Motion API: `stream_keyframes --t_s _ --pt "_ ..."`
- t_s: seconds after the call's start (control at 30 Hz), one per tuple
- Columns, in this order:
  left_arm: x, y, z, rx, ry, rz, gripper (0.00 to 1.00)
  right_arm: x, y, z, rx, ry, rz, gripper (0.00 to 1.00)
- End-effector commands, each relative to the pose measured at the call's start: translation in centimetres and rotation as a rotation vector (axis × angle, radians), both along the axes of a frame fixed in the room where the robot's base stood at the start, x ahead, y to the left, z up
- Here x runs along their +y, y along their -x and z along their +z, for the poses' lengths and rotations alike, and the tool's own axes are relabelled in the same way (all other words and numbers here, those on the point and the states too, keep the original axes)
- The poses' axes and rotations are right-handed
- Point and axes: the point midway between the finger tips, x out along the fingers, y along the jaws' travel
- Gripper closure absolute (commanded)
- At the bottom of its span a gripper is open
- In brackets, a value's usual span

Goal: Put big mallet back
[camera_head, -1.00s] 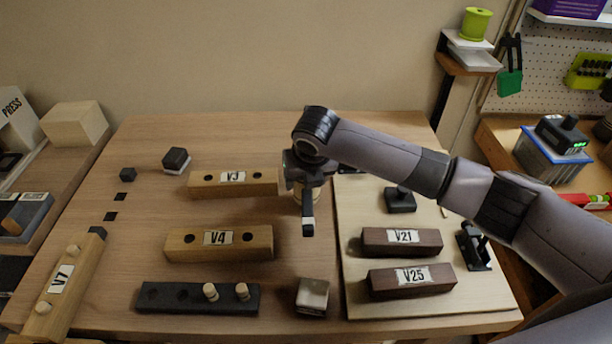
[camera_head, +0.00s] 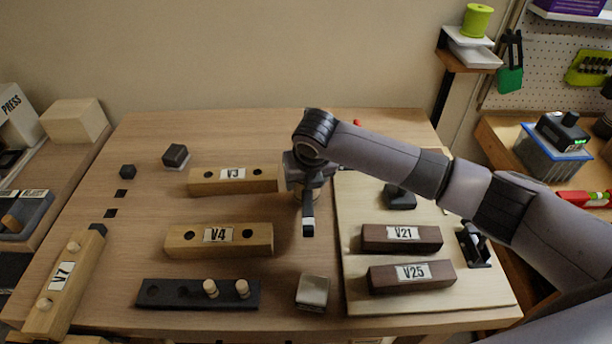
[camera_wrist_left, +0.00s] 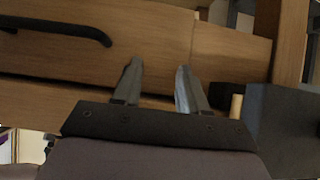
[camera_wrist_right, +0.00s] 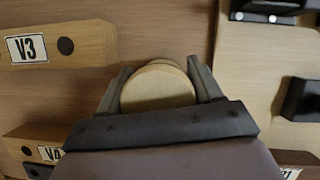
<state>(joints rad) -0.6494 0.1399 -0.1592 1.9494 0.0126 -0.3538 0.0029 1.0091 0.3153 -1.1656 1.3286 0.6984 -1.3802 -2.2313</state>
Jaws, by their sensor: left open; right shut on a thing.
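My right gripper (camera_head: 308,228) reaches in from the right and hangs over the middle of the bench, just right of the V3 block (camera_head: 232,180). In the right wrist view its fingers (camera_wrist_right: 159,68) are shut on a pale round wooden piece (camera_wrist_right: 158,86), which looks like the big mallet's head. The arm hides most of it in the head view; I cannot tell whether it touches the bench. My left gripper (camera_wrist_left: 155,80) is open and empty, in front of a wooden drawer front (camera_wrist_left: 130,50) with a black handle; it is outside the head view.
The V4 block (camera_head: 219,240), a dark peg block (camera_head: 180,294) and a small grey block (camera_head: 312,291) stand nearer. The V7 block (camera_head: 60,290) lies at left. A pale board (camera_head: 385,308) at right carries the V21 (camera_head: 402,239) and V25 (camera_head: 411,276) blocks.

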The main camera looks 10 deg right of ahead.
Motion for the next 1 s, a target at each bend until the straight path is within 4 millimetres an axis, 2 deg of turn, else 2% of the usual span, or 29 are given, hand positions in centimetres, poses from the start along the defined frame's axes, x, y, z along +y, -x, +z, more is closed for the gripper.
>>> stream_keyframes --t_s 1.0 --pt "0.00 0.00 0.00 0.000 0.000 0.000 0.57 0.05 0.04 -0.67 0.000 -0.001 0.001 0.84"
